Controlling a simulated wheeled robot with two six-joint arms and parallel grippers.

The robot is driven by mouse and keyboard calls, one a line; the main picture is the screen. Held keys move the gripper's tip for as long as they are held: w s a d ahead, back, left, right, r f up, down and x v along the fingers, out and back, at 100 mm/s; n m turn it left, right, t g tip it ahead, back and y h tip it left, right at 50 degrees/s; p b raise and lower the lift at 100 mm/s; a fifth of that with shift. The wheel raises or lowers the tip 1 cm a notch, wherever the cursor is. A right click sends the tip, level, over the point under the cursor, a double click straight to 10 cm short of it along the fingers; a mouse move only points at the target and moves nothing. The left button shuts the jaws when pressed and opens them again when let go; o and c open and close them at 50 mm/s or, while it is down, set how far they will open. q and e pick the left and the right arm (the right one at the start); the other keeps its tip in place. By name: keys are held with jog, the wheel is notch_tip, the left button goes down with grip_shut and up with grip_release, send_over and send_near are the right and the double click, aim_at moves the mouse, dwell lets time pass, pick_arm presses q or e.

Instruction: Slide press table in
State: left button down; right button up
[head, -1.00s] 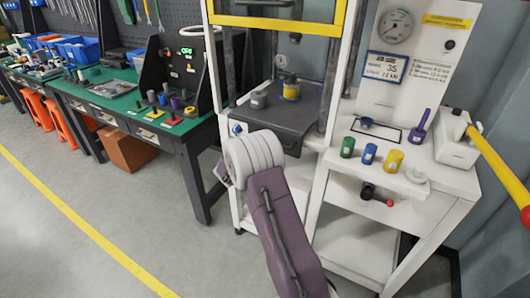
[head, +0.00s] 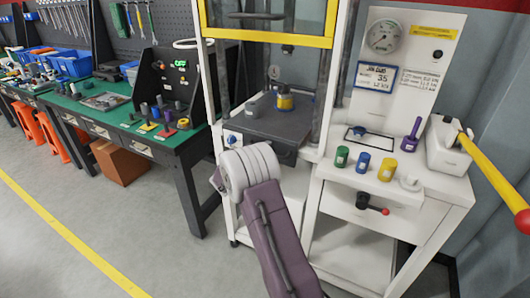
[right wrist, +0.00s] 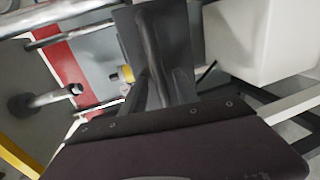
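The press table is a dark grey platform (head: 272,122) between the posts of the white press frame in the head view. A grey cylinder (head: 253,109) and a yellow-banded part (head: 285,102) stand on it. My purple arm reaches up to the table's front, and its pale wrist rings (head: 250,168) cover part of the area below the front edge. My right gripper's fingers are hidden in the head view. In the right wrist view a dark maroon body fills the bottom, with a dark upright shape beyond it; whether that touches the table is unclear. My left gripper is out of view.
A white side bench (head: 405,185) at right holds green, blue and yellow cylinders, a purple-handled tool and a yellow lever (head: 495,170). A green workbench (head: 105,108) stands at left. The floor in front is clear.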

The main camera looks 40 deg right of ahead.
jog(key=v, duration=0.9)
dwell(0.6)
